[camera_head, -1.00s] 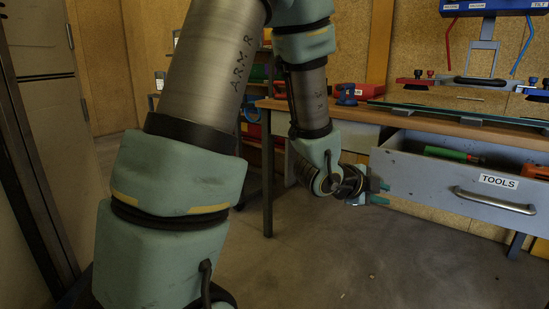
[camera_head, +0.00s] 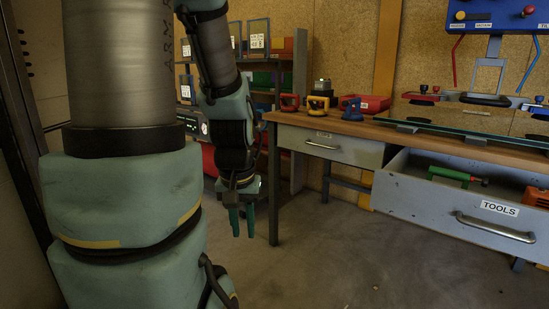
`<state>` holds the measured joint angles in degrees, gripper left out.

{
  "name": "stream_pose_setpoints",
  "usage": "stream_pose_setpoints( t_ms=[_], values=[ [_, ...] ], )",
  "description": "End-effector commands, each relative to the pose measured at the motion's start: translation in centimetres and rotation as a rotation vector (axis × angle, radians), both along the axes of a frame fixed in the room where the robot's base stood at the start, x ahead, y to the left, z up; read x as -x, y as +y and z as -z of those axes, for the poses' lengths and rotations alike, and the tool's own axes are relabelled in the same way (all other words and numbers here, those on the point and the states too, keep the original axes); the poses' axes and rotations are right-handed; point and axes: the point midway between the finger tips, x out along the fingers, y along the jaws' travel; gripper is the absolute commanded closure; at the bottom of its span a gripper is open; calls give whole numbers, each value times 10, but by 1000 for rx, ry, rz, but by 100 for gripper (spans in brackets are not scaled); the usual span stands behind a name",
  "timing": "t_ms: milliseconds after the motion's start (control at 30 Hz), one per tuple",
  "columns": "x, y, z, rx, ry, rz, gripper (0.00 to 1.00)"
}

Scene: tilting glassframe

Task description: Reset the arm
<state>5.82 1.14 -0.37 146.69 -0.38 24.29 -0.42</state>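My arm hangs down at the left of the view, bent at the elbow. My gripper (camera_head: 242,226) points down at the floor, left of the workbench (camera_head: 400,130). Its two teal fingers show a gap between them, and nothing is seen in it. It is apart from the bench and the drawers.
The TOOLS drawer (camera_head: 436,206) is pulled out at the right, with a green tool (camera_head: 452,175) inside. A smaller drawer (camera_head: 330,145) looks shut. Red, yellow and blue handled items stand on the bench. A shelf rack (camera_head: 300,75) stands behind my arm. The floor in front is clear.

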Motion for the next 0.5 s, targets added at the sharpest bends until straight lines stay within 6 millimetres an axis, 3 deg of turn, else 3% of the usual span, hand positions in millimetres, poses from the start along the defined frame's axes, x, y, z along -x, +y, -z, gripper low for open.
stream_pose_setpoints(
  t_ms=[33, 500],
  values=[
    [0, 0, -27, 0, 0, 1, 73],
    [0, 0, -171, 0, -1, 4, 73]
  ],
)
